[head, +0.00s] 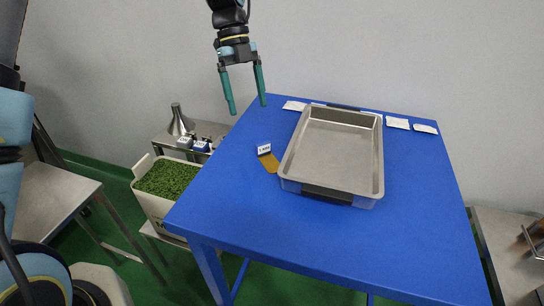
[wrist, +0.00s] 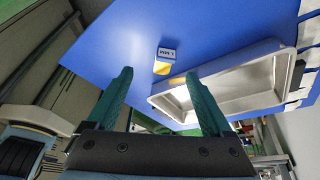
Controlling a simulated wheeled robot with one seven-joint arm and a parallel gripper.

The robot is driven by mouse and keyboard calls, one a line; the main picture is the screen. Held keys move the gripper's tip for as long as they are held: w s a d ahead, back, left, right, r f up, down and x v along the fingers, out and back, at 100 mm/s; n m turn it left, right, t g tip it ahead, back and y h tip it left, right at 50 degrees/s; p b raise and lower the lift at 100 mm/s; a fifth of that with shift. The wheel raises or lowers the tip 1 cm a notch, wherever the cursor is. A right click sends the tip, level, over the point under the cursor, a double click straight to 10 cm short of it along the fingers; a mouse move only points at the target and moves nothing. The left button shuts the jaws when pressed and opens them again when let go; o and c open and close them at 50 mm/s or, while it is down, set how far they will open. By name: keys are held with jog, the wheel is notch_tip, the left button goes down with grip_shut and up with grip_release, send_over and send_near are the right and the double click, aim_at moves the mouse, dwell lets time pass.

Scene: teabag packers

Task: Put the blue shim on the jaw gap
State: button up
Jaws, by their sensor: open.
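My gripper (head: 248,108) is open and empty, high in the air by the far left edge of the blue table. In the wrist view its green fingers (wrist: 159,73) stand wide apart. A small white-and-blue labelled block (head: 264,149) stands on the table left of the metal tray, with a flat yellow-orange piece (head: 269,164) in front of it. Both also show in the wrist view, the block (wrist: 166,54) above the yellow piece (wrist: 162,69). A small blue block (head: 201,147) sits on the side stand. I cannot tell which is the blue shim or where the jaw gap is.
The empty metal tray (head: 336,113) stands on the blue table (head: 340,240). White packets (head: 398,123) lie along the back edge. A bin of green leaves (head: 167,180) and a metal funnel (head: 179,121) are at left. The table's front is clear.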

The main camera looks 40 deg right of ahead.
jog(key=m, duration=0.1)
send_near(269, 157)
jog(key=shift+w+f+p+x, duration=0.15)
jog(key=shift+p+x, duration=0.3)
jog(key=shift+x, duration=0.55)
jog(key=shift+w+p+x, duration=0.25)
jog(key=shift+p+x, duration=0.15)
jog(key=shift+x, duration=0.6)
jog(key=shift+w+f+p+x, duration=0.15)
jog(key=shift+p+x, duration=0.3)
jog(key=shift+x, duration=0.55)
jog(key=shift+a, duration=0.15)
jog(key=shift+w, duration=0.1)
grip_shut()
